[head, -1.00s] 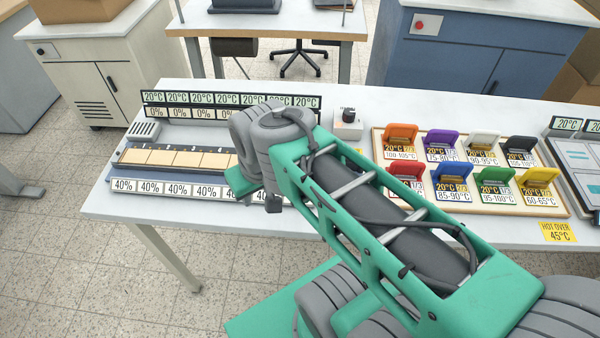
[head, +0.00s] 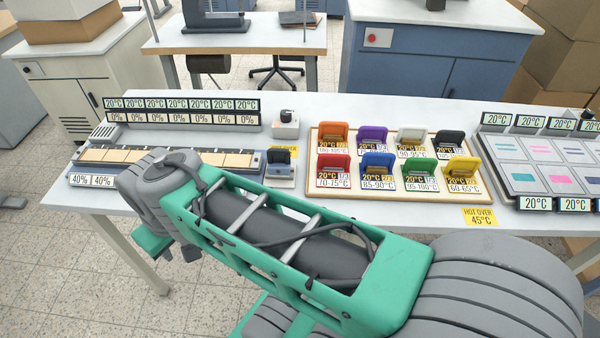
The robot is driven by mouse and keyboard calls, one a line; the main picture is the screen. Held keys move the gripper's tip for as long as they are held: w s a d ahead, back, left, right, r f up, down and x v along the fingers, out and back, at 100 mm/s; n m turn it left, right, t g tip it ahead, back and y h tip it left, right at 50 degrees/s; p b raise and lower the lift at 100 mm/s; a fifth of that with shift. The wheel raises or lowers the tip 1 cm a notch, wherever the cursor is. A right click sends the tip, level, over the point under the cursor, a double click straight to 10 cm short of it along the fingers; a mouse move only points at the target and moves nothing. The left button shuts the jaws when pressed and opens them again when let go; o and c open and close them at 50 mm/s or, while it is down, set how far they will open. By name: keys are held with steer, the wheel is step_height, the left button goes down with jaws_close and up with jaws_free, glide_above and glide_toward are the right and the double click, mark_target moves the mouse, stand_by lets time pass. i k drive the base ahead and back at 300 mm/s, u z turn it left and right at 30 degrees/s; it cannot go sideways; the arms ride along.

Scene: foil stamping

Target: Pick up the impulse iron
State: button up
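No tool in the head view is labelled as the impulse iron. A small grey device with a dark upright top and a small display (head: 281,168) sits on the worktable, left of the wooden tray, and may be it; I cannot be sure. Coloured blocks with upright handles, such as the red one (head: 333,170) and the blue one (head: 377,172), stand in two rows on that tray. My gripper (head: 170,248) shows only as a green part and a dark tip beyond the front edge, at lower left. My arm hides much of it. I see nothing held.
The wooden tray (head: 312,187) bears several temperature-labelled blocks. A strip of tan pads (head: 170,157) lies at left below rows of displays (head: 181,105). A knob box (head: 286,125) stands behind the grey device. A panel with coloured swatches (head: 545,165) is at right. My arm crosses the table's front edge.

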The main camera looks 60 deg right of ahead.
mark_target(279, 159)
steer(key=z, duration=1.35)
steer(key=k, duration=0.55)
steer(key=u, duration=1.8)
steer(key=i, duration=1.2)
steer(key=z, duration=1.85)
